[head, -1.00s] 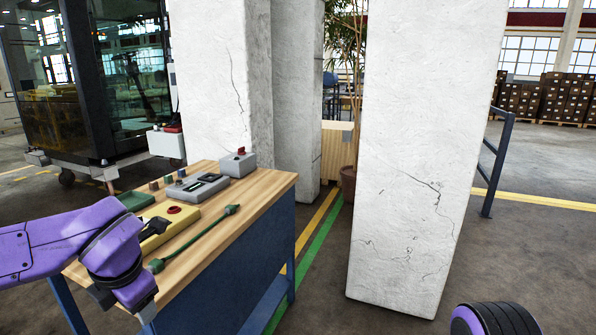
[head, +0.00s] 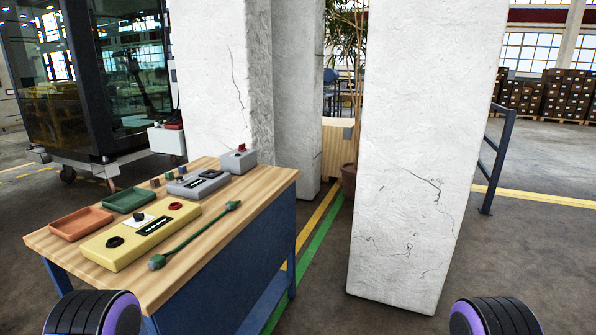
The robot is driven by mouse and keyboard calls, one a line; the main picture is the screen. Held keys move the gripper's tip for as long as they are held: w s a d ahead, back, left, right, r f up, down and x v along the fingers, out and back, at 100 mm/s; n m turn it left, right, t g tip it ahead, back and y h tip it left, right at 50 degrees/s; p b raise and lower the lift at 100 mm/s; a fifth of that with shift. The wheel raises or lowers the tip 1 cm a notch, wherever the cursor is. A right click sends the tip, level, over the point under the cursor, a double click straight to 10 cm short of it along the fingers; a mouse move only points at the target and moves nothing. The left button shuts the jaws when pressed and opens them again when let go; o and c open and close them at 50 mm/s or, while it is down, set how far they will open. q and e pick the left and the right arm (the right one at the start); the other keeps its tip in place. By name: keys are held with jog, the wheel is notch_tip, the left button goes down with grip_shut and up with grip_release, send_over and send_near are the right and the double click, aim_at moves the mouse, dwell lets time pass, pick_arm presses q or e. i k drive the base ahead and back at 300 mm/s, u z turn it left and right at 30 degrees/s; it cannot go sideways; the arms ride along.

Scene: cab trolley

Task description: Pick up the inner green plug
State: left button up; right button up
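A green cable (head: 195,233) lies on the wooden tabletop, along its right edge, with a plug at each end. The far green plug (head: 232,206) lies beside the yellow box's far corner. The near plug (head: 157,262) is darker, grey-green, and lies close to the table's front edge. I cannot tell which end is the inner one. Neither gripper is in view; only black and purple parts of my arms show at the bottom left and bottom right.
A yellow control box (head: 120,252) lies left of the cable. An orange tray (head: 80,222), green tray (head: 129,199), grey box (head: 198,183) and grey button box (head: 238,162) share the workbench (head: 262,186). White pillars (head: 405,200) stand behind and to the right.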

aim_at(230, 206)
jog(key=u, duration=0.55)
jog(key=k, duration=0.65)
jog(key=z, duration=0.3)
jog(key=i, duration=1.15)
